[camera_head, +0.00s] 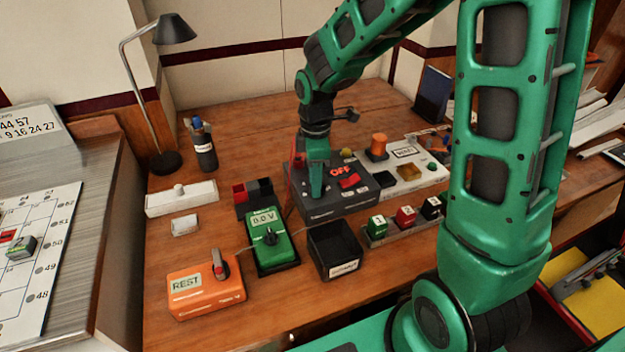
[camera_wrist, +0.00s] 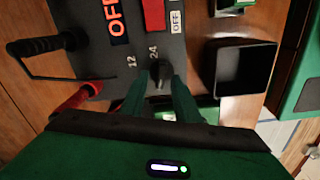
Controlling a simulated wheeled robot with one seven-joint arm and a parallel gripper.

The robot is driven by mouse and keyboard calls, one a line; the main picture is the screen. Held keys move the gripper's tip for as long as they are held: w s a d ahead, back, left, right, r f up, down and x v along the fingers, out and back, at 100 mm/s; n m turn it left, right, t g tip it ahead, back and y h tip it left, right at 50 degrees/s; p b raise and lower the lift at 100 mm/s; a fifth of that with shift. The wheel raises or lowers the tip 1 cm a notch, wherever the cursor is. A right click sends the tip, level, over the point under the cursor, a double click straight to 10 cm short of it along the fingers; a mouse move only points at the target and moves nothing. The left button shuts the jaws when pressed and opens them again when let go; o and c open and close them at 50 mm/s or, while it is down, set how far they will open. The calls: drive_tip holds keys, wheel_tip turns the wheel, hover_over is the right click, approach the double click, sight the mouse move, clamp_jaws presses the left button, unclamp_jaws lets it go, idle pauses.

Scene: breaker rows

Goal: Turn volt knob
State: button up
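The volt knob (camera_wrist: 160,70) is small and dark, on a dark grey power unit (camera_wrist: 92,58) beside the white marks 12 and 24. The same unit (camera_head: 335,204) stands mid-table in the head view, with a red OFF display and a red switch. My gripper (camera_wrist: 160,84) has its green fingertips on either side of the knob, with a narrow gap between them, and looks open. In the head view my gripper (camera_head: 316,194) points down at the front left of the unit and hides the knob.
A black open box (camera_head: 333,250), a green meter reading 0.0 V (camera_head: 272,245) and an orange REST box (camera_head: 204,290) stand in front. A light panel (camera_head: 412,178) stands to the right. Red and black looped parts (camera_wrist: 75,103) lie left in the wrist view.

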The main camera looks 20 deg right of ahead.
clamp_jaws()
drive_tip(key=shift+w+m, duration=0.1)
drive_tip(key=shift+m, duration=0.3)
drive_tip(key=m, duration=0.3)
drive_tip(key=shift+w+d, duration=0.1)
drive_tip(key=shift+w, duration=0.05)
drive_tip(key=m, duration=0.4)
drive_tip(key=shift+w+d+r+m, duration=0.1)
drive_tip(key=shift+m, duration=0.2)
drive_tip(key=m, duration=0.5)
drive_tip(key=shift+w+d, duration=0.1)
drive_tip(key=shift+d, duration=0.1)
drive_tip(key=m, duration=0.6)
drive_tip(key=shift+d, duration=0.15)
drive_tip(key=shift+m, duration=0.3)
